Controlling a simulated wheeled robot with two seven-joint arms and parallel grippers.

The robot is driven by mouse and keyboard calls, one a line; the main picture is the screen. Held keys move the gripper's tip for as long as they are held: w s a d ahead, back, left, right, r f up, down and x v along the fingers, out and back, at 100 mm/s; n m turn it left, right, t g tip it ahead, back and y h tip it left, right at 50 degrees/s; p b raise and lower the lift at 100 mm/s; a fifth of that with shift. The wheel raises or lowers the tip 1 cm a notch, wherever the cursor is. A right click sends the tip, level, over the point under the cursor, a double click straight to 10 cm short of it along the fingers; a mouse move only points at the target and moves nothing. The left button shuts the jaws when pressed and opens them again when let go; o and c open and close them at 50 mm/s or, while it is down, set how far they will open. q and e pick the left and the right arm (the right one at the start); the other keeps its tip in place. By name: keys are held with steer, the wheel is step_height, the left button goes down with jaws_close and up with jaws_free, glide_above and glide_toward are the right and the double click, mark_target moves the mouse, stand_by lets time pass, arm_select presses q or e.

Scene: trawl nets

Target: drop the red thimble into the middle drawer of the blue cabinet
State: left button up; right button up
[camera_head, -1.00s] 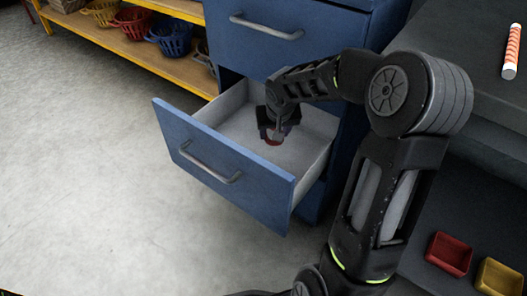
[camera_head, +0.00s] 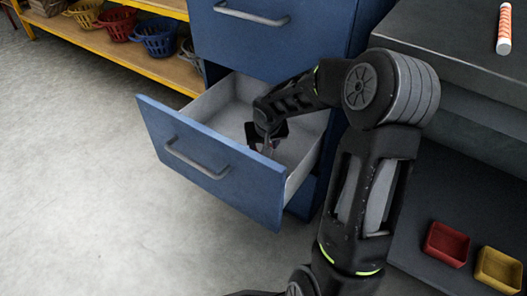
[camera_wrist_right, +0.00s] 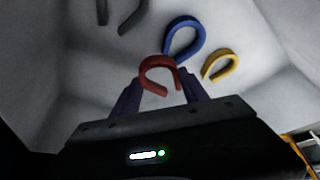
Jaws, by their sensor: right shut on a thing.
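The blue cabinet (camera_head: 322,45) has a drawer pulled out (camera_head: 212,168) below a shut upper drawer front (camera_head: 240,45). Whether a further drawer lies beneath is unclear. My right gripper (camera_head: 269,150) is inside the open drawer, pointing down, its tips partly hidden behind the drawer front. In the right wrist view, my right gripper (camera_wrist_right: 160,88) is shut on the red thimble (camera_wrist_right: 158,60), a U-shaped loop. A blue thimble (camera_wrist_right: 197,36) and a yellow one (camera_wrist_right: 224,53) lie beyond it on a pale surface. My left gripper is not in view.
Two grey curved pieces (camera_wrist_right: 134,15) also show in the right wrist view. A yellow-framed shelf (camera_head: 125,57) with baskets (camera_head: 160,38) stands at left. A dark bench (camera_head: 450,55) holds an orange-and-white stick (camera_head: 504,30). Red (camera_head: 447,245) and yellow (camera_head: 498,270) trays lie lower right.

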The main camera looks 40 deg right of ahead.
step_height(320, 180, down, 2)
steer(key=shift+f+b, duration=0.1)
steer(key=shift+b, duration=0.25)
steer(key=o, duration=1.4)
